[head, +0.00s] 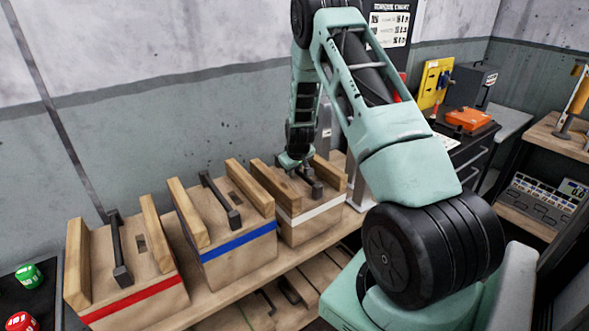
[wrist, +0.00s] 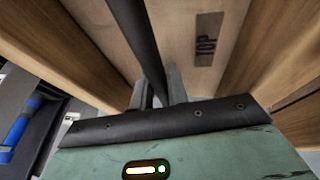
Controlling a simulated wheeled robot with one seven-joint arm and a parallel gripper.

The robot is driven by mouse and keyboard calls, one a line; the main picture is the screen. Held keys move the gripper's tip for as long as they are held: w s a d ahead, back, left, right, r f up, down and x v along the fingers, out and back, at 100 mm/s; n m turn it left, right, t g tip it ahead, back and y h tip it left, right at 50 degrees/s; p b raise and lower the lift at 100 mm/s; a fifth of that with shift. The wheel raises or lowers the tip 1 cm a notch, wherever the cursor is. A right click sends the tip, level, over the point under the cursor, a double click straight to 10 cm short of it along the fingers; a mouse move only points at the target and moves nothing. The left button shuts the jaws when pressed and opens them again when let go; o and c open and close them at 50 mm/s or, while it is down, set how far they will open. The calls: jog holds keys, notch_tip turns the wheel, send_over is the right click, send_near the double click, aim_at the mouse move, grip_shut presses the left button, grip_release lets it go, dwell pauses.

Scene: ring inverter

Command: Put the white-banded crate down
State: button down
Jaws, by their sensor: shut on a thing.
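The white-banded crate (head: 312,222) is a wooden box at the right end of a row of three, with wooden rails on its top and a dark bar handle between them. My gripper (head: 307,172) is at this handle, with its fingers partly hidden in the head view. In the wrist view my gripper (wrist: 160,95) is shut on the dark handle (wrist: 135,35), above the crate's wooden top (wrist: 185,50) marked TOP. The crate looks level. I cannot tell whether its underside touches the bench.
The blue-banded crate (head: 238,243) stands close to the left of it, and the red-banded crate (head: 130,302) farther left. All are along a wooden bench (head: 285,262). A dark cabinet (head: 470,135) with an orange case (head: 469,120) stands at the right.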

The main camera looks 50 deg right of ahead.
jog(key=c, duration=1.4)
grip_release()
jog(key=shift+o, duration=0.2)
jog(key=shift+r, duration=0.1)
jog(key=b+v, duration=0.2)
jog(key=v, duration=1)
jog(key=s+a+r+n+y, duration=0.1)
jog(key=a+r+n+y, duration=0.1)
jog(key=a, duration=1.2)
jog(key=s+a+r+n+y, duration=0.1)
jog(key=a+r+n+y, duration=0.1)
jog(key=a, duration=1.2)
jog(key=s+a+r+n+g, duration=0.2)
jog(key=s+a+n, duration=0.1)
jog(key=s+a, duration=0.8)
jog(key=s+a+n+g, duration=0.1)
jog(key=s+a, duration=0.2)
jog(key=s, duration=0.4)
jog(key=s+a+r+n, duration=0.1)
jog(key=s+a+n, duration=0.1)
jog(key=s+a, duration=0.2)
jog(key=s, duration=0.3)
jog(key=shift+s+r+g, duration=0.15)
jog(key=shift+s+g, duration=0.05)
jog(key=shift+g, duration=0.2)
jog(key=shift+a, duration=0.15)
